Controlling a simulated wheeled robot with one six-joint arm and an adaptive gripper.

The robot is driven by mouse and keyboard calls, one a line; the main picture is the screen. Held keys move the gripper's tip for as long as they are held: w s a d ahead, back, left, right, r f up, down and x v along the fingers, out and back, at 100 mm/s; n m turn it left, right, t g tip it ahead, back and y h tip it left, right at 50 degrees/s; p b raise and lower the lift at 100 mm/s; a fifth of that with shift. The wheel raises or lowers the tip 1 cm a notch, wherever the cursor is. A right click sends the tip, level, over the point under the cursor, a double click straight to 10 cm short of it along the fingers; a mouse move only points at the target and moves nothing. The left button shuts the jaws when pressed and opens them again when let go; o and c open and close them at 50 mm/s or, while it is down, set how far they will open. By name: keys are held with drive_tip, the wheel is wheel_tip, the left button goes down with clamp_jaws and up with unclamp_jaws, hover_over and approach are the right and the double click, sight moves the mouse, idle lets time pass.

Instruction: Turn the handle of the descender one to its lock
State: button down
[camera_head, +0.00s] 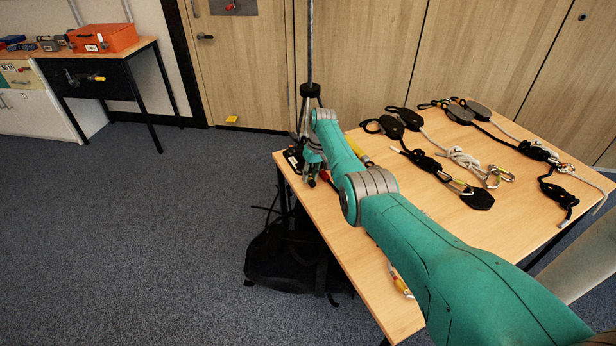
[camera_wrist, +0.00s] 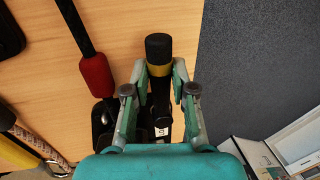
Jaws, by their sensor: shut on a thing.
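In the wrist view, my gripper (camera_wrist: 159,72) is shut on a black handle (camera_wrist: 158,46) with a yellow band near its rounded end. One finger lies on each side of it, around the band. The handle runs back between the fingers to a dark body with a small white label (camera_wrist: 161,131), partly hidden by my gripper. I take this to be the descender; no number is readable. In the head view, my arm reaches the table's far left corner, where a dark device (camera_head: 292,158) shows beside my gripper (camera_head: 312,172). Its lock position cannot be told.
A black rod with a red grip (camera_wrist: 97,76) lies close left of the handle. Pulleys (camera_head: 408,118) and ropes (camera_head: 462,157) lie on the wooden table (camera_head: 375,285). A thin pole (camera_head: 310,45) rises at its left corner. A black bag (camera_head: 285,262) sits on the floor.

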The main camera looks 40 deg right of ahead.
idle(0.4)
drive_tip(key=c, duration=1)
unclamp_jaws()
drive_tip(key=shift+f, duration=0.1)
drive_tip(key=shift+o, duration=0.2)
wheel_tip(320, 180, up, 12)
drive_tip(key=d, duration=0.2)
drive_tip(key=shift+s+d, duration=0.15)
drive_tip(key=shift+s, duration=0.2)
drive_tip(key=shift+f, duration=0.1)
